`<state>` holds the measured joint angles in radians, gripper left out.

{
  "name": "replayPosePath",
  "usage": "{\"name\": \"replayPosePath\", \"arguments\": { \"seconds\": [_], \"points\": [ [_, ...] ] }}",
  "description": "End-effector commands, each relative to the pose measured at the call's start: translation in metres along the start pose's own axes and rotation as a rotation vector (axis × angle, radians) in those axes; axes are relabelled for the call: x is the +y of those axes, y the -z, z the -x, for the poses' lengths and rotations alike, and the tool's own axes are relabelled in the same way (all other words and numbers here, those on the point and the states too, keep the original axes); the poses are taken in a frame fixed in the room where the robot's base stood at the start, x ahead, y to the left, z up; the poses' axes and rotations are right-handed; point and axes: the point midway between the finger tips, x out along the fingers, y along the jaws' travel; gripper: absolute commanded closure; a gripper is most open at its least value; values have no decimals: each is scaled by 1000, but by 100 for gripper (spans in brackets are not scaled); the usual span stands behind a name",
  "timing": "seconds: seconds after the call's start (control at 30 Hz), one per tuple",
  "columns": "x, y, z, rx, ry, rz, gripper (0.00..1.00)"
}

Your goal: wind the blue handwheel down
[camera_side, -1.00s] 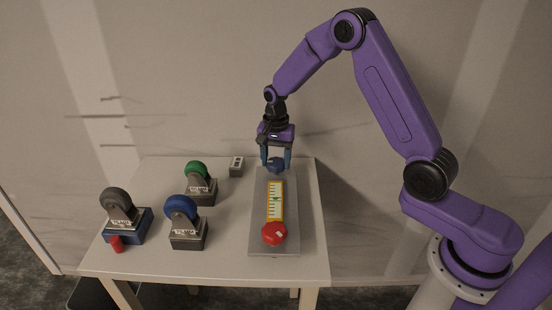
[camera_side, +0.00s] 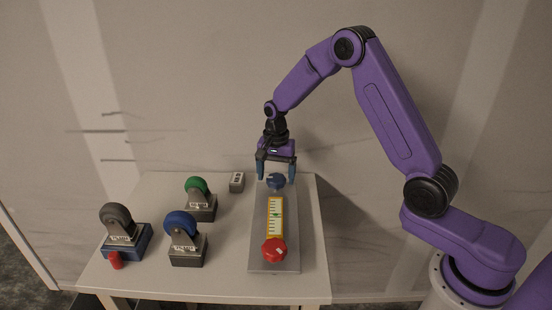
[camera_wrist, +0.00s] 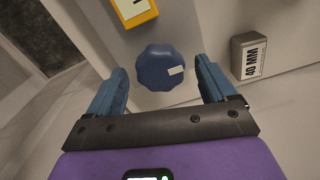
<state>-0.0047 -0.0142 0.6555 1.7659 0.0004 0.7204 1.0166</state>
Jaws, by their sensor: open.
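The blue handwheel (camera_side: 276,181) sits at the far end of a grey plate (camera_side: 258,255) on the table. In the wrist view the handwheel (camera_wrist: 158,68) is a scalloped blue knob with a white mark on its right side. My gripper (camera_side: 275,175) is open, its blue fingers pointing down at the handwheel. In the wrist view one finger of my gripper (camera_wrist: 163,90) is on each side of the knob, with a gap to both. A yellow scale (camera_side: 276,217) runs from the handwheel to a red knob (camera_side: 274,249) at the near end.
A grey block (camera_side: 237,182) stands left of the handwheel; its label reads 40 MM in the wrist view (camera_wrist: 249,56).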

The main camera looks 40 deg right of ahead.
Motion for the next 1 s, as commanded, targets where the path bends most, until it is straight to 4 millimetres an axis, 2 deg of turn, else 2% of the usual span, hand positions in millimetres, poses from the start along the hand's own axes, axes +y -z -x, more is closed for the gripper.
{"name": "replayPosePath", "arguments": {
  "seconds": [0.17, 0.7, 0.9, 1.0],
  "points": [
    [-1, 0, 23, 3, 5, 0, 16],
    [-1, 1, 135, 3, 6, -1, 16],
    [-1, 0, 162, 2, 4, -1, 16],
    [0, 0, 168, 1, 2, -1, 16]
  ]
}}
